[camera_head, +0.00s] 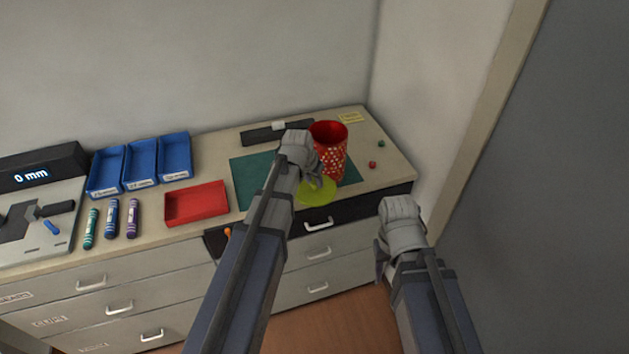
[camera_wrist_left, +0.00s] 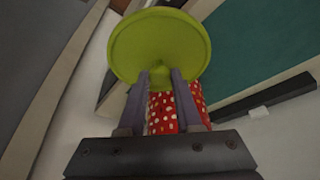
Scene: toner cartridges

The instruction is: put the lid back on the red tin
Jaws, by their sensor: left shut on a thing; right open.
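The red tin (camera_head: 331,152) with white dots stands upright at the right of the green mat, and its top is open. In the left wrist view the dotted tin (camera_wrist_left: 176,108) shows behind the fingers, partly hidden. The yellow-green round lid (camera_head: 318,190) is off the tin, in front of it in the head view. My left gripper (camera_wrist_left: 162,78) is shut on the lid (camera_wrist_left: 160,42) by its middle. In the head view my left gripper (camera_head: 308,170) hides part of the lid and mat. My right gripper (camera_head: 385,275) is open and empty, in front of the drawers.
The green mat (camera_head: 245,180) lies under the work area. A red tray (camera_head: 196,204), blue bins (camera_head: 141,160) and several marker-like tubes (camera_head: 111,216) are to the left. Small red and green bits (camera_head: 372,165) lie right of the tin. A wall stands close at the right.

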